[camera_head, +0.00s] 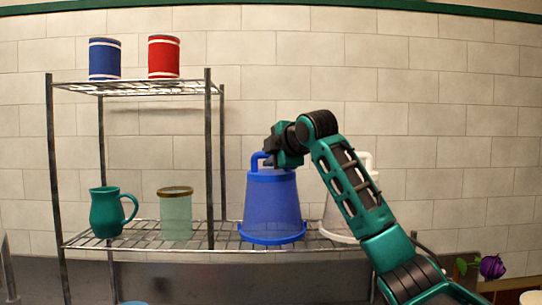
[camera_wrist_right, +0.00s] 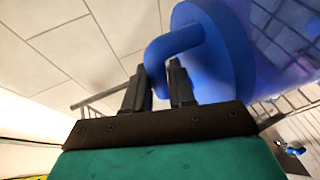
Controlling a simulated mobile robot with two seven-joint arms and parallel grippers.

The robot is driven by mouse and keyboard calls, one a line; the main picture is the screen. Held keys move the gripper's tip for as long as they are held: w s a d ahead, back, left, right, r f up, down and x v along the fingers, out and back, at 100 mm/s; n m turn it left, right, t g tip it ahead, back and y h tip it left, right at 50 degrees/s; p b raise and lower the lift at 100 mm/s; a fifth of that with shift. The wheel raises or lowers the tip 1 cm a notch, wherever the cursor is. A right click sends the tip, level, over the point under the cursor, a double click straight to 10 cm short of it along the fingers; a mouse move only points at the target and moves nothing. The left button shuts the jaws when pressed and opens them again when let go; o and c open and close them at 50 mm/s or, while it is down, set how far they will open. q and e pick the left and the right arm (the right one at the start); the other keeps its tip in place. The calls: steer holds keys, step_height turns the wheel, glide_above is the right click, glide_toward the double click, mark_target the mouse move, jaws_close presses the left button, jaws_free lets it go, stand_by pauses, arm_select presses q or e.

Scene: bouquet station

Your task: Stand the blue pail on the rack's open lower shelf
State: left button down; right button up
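The blue pail (camera_head: 272,205) is upright, wide rim down and narrow end up, at the open right part of the wire rack's lower shelf (camera_head: 225,240). Its base appears to be on or just over the wires; I cannot tell whether it touches. My right gripper (camera_head: 272,158) is at the blue handle on top of the pail. In the right wrist view the handle (camera_wrist_right: 172,44) passes between the two fingers (camera_wrist_right: 160,85), which look closed on it. The blue pail body (camera_wrist_right: 225,40) fills the upper right there. My left gripper is not in view.
A white pail (camera_head: 338,222) stands close right of the blue one, partly behind my arm. A teal pitcher (camera_head: 106,212) and a greenish glass jar (camera_head: 175,215) stand left on the shelf. Blue (camera_head: 104,60) and red (camera_head: 163,58) canisters are above. A purple flower (camera_head: 492,266) is lower right.

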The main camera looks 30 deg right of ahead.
steer(key=o, duration=0.4)
steer(key=shift+s+r, duration=0.1)
steer(key=shift+s, duration=0.2)
steer(key=b+v, duration=0.1)
steer(key=v, duration=1)
steer(key=shift+s+b, duration=0.2)
steer(key=shift+b, duration=0.15)
steer(key=shift+a, duration=0.1)
